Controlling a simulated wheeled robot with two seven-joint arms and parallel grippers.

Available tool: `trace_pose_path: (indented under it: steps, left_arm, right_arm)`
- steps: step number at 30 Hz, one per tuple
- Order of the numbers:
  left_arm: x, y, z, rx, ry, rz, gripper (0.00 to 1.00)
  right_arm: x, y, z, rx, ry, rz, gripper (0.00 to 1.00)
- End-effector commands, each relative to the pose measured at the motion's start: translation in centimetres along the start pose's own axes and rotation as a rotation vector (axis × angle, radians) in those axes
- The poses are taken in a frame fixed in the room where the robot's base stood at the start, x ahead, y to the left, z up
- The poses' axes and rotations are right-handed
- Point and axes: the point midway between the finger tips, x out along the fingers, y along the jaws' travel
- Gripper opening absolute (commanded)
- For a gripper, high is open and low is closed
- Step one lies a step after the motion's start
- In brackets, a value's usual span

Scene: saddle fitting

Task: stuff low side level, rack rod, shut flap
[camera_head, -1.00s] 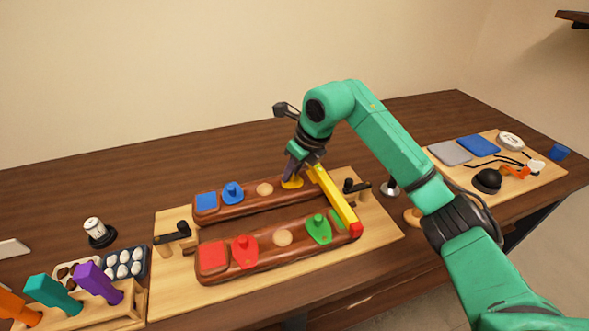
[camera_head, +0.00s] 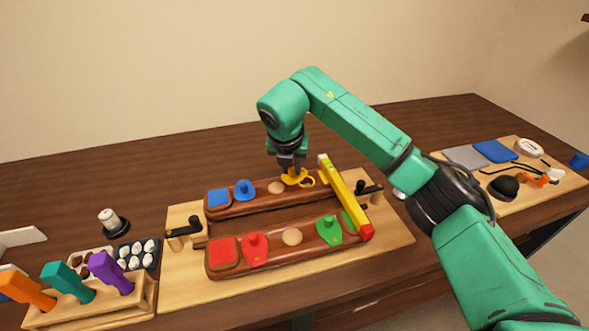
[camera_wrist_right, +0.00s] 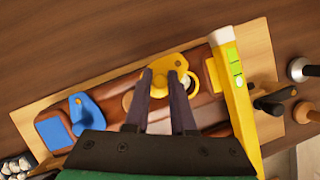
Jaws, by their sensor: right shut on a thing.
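Two brown padded panels lie parallel on a light wood board: the rear panel (camera_head: 252,205) and the front panel (camera_head: 275,255). My right gripper (camera_head: 291,168) is shut on a yellow flap (camera_wrist_right: 166,66) on the rear panel. A yellow-rimmed round opening (camera_wrist_right: 190,82) shows beside the flap, to its right. A yellow level (camera_head: 344,192) with green windows and a red front end lies across both panels' right ends. Rods with orange (camera_head: 28,290), teal (camera_head: 66,280) and purple (camera_head: 108,270) handles stand in a wooden rack (camera_head: 110,308). My left gripper is out of view.
Blue (camera_head: 244,189), red (camera_head: 254,247) and green (camera_head: 328,229) flaps sit on the panels. Black-handled clamps stand at left (camera_head: 187,232) and right (camera_head: 366,190). A tray of white pads (camera_head: 137,254) is at left. A tool board (camera_head: 520,180) lies at right.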

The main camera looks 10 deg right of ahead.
Motion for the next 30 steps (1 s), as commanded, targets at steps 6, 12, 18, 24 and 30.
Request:
trace_pose_path:
  steps: [6,12,18,24,30]
  left_arm:
    - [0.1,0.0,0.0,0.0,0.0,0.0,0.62]
    - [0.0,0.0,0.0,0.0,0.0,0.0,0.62]
    - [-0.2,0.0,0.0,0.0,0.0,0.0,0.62]
    - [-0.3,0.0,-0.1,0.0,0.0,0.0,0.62]
    - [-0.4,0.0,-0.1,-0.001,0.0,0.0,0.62]
  right_arm:
    - [0.1,0.6,0.6,0.187,-0.002,-0.076,0.0]
    - [0.2,0.9,1.1,0.348,-0.002,-0.142,0.0]
    - [0.4,1.1,1.5,0.472,-0.001,-0.193,0.0]
    - [0.5,1.1,1.7,0.546,-0.001,-0.224,0.0]
    - [0.7,1.1,1.8,0.578,0.0,-0.237,0.0]
